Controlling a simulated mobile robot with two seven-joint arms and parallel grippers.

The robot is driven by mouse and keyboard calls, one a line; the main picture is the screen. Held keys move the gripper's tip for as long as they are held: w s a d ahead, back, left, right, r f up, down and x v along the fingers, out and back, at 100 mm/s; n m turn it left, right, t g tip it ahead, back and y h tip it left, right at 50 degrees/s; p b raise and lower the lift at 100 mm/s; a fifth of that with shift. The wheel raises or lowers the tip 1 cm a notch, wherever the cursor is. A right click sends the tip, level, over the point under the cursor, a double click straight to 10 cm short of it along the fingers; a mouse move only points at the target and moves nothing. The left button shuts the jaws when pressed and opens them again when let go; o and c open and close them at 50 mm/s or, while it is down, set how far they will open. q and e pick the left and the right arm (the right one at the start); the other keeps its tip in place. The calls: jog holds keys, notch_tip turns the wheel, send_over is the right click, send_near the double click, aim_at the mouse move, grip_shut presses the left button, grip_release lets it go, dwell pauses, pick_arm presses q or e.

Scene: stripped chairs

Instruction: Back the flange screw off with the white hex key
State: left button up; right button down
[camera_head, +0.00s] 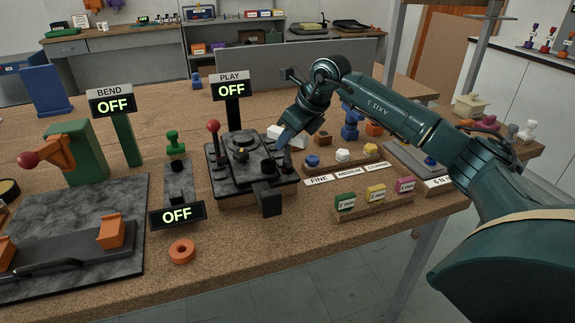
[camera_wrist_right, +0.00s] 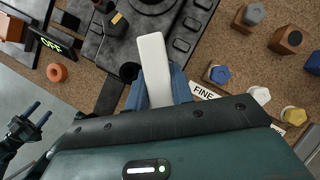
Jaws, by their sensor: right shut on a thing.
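The white hex key (camera_wrist_right: 153,62) shows in the wrist view as a pale bar between the blue fingers of my right gripper (camera_wrist_right: 160,92). In the head view my right gripper (camera_head: 287,138) is low over the right side of the dark fixture (camera_head: 222,180), with a white part of the key (camera_head: 274,131) beside it. The fixture carries a round flange (camera_head: 241,143) and several dark knobs. I cannot pick out the flange screw, or tell whether the key touches it. My left gripper (camera_wrist_right: 36,112) shows only in the wrist view, at lower left, its two blue fingers apart and empty.
A red-knobbed lever (camera_head: 213,127) and the PLAY sign (camera_head: 232,90) stand by the fixture. Labelled blocks (camera_head: 376,191) and small coloured knobs (camera_head: 342,155) lie to its right. An orange ring (camera_head: 182,251) lies in front, with bare table around it.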

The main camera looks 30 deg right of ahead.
jog(key=shift+r, duration=0.1)
dwell(0.3)
jog(key=shift+r+p, duration=0.15)
jog(key=shift+p, duration=0.2)
jog(key=shift+r+p, duration=0.9)
jog(key=shift+r, duration=0.35)
notch_tip(320, 180, up, 4)
jog(key=p, duration=0.3)
